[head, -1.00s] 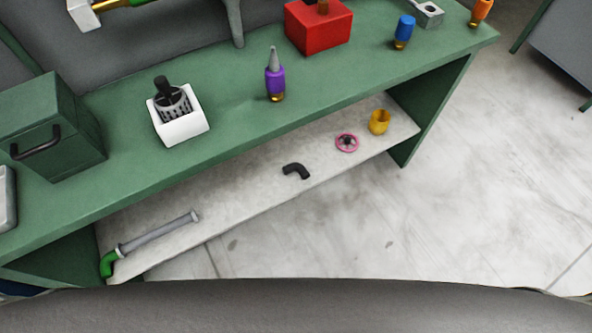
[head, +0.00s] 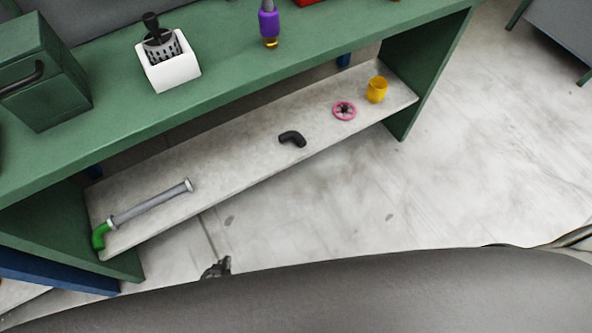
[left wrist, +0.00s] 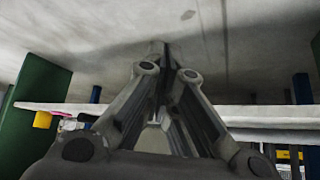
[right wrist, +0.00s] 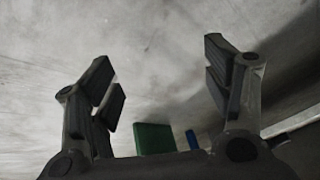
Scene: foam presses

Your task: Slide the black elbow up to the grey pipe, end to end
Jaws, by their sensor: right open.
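The black elbow (head: 292,138) lies on the pale lower shelf (head: 240,165) under the green bench in the head view. The grey pipe (head: 150,203) lies to its left on the same shelf, with a wide gap between them. A green elbow (head: 100,236) sits at the pipe's far-left end. The tip of my left gripper (head: 216,268) shows in front of the shelf, apart from both parts. In the left wrist view its fingers (left wrist: 166,52) come together with nothing visible between them. My right gripper (right wrist: 158,72) is open and empty in the right wrist view.
A pink handwheel (head: 344,110) and a yellow cup (head: 377,90) stand right of the black elbow on the shelf. The green bench top (head: 215,85) overhangs the shelf. Green side panels (head: 432,85) close its ends. The floor (head: 360,190) in front is clear.

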